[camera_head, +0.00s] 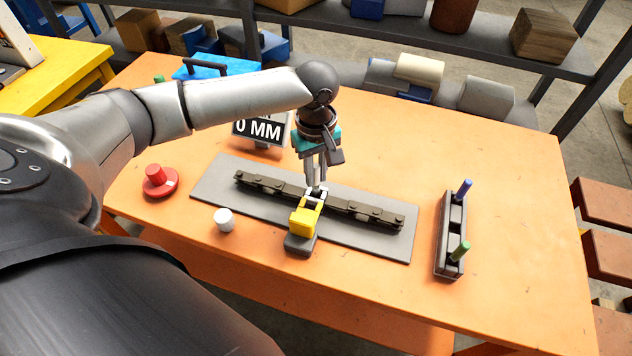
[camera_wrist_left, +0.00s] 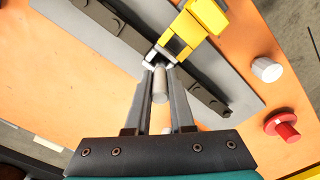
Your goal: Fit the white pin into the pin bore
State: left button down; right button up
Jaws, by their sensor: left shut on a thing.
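My left gripper (camera_head: 317,185) is shut on the white pin, a short pale cylinder (camera_wrist_left: 160,86) that shows between its fingers in the left wrist view. The gripper points down over the middle of a dark jointed bar (camera_head: 375,213). A yellow and dark block (camera_head: 303,220) with a pale bracket at its end sits against the bar, right by the fingertips. In the left wrist view the pin's far end is close to this pale bracket (camera_wrist_left: 157,58).
The bar lies on a grey plate (camera_head: 215,187) on the orange table (camera_head: 520,210). A white cylinder (camera_head: 224,220) and a red knobbed disc (camera_head: 160,182) stand at left. A dark rack (camera_head: 442,250) holding blue and green pins stands at right. A sign (camera_head: 262,130) and blue case (camera_head: 215,68) are behind.

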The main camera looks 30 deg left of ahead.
aim_at(316, 194)
pick_arm(q)
notch_tip(316, 194, down, 3)
jog(key=shift+f, duration=0.1)
jog(key=c, duration=0.8)
grip_release()
notch_tip(316, 194, up, 12)
jog(key=shift+r+p, duration=0.15)
jog(key=shift+p, duration=0.7)
